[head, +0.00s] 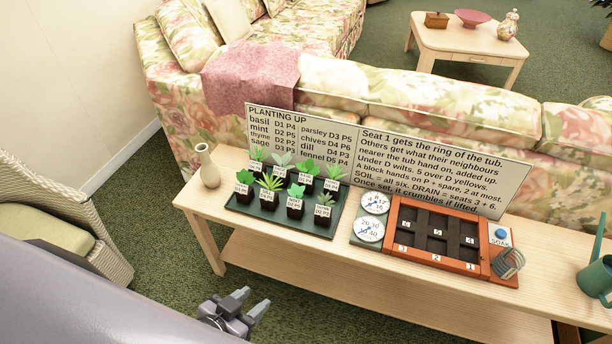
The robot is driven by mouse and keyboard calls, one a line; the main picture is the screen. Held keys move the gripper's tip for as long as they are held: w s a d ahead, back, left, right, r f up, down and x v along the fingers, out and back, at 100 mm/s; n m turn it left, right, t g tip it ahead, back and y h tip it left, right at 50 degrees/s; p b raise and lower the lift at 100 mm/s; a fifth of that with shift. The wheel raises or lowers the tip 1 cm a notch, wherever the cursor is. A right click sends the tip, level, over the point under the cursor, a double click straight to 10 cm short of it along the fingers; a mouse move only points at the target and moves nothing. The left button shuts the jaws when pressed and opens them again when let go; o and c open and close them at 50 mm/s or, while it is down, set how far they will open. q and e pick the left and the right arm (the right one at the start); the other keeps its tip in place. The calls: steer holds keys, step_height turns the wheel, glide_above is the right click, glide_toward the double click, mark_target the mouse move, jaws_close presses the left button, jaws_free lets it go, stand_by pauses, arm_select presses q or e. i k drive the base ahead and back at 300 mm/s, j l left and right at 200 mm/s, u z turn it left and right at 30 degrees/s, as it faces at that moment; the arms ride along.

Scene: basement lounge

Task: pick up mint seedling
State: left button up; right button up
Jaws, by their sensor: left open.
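Several small seedlings in dark pots with white labels stand in a dark green tray (268,222) on the wooden console table. The labels are too small to read here, so I cannot tell which seedling is mint. My left gripper (254,299) is open and empty. It shows low in the head view, in front of the table and below the tray, well apart from the seedlings. My right gripper is not in view.
Signboards (440,165) rise behind, before a floral sofa (420,98). A wicker chair (110,250) is left.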

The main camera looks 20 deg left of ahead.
mark_target(296, 207)
steer(key=i+j, duration=0.1)
steer(key=j, duration=1)
steer(key=i+j, duration=0.15)
steer(key=j, duration=0.4)
